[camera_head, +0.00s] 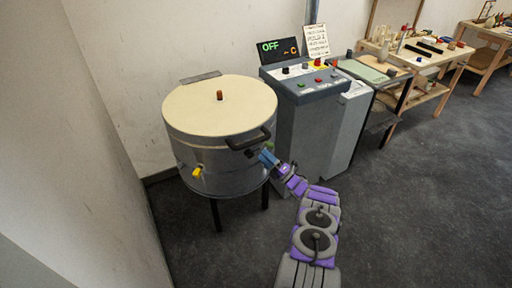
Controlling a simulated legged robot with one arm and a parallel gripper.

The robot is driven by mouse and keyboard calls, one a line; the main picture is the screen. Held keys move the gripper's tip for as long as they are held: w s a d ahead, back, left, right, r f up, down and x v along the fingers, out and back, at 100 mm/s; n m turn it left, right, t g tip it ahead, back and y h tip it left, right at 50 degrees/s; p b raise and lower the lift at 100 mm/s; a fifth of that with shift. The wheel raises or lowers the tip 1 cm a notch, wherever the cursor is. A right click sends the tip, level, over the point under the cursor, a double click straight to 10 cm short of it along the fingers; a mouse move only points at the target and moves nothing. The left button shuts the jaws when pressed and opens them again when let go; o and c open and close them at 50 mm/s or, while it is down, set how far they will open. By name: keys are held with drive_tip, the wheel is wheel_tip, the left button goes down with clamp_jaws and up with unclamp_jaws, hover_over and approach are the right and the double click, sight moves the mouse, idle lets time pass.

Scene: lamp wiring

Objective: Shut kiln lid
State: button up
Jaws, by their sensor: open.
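The kiln (226,171) is a round grey metal drum on dark legs, standing near the wall left of centre. Its cream lid (200,108) lies flat across the top, with a small brown knob (220,95) in the middle. A black handle (248,139) sticks out from the lid's front right edge. A yellow fitting (197,172) is on the drum's front. My gripper (266,156) is at the kiln's right side, just below the handle, and is open. Whether it touches the handle or drum cannot be told. Its fingertips are small and partly hard to make out.
A grey control cabinet (297,127) stands right of the kiln, with a display (278,49) reading OFF and a sign (316,41). Wooden workbenches (424,62) with tools line the back right. Walls close in on the left. Dark floor (430,200) is clear at right.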

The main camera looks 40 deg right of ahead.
drive_tip(key=v, duration=0.7)
drive_tip(key=shift+s+d+f+b, duration=0.15)
drive_tip(key=shift+s+b, duration=0.15)
drive_tip(key=shift+b, duration=0.1)
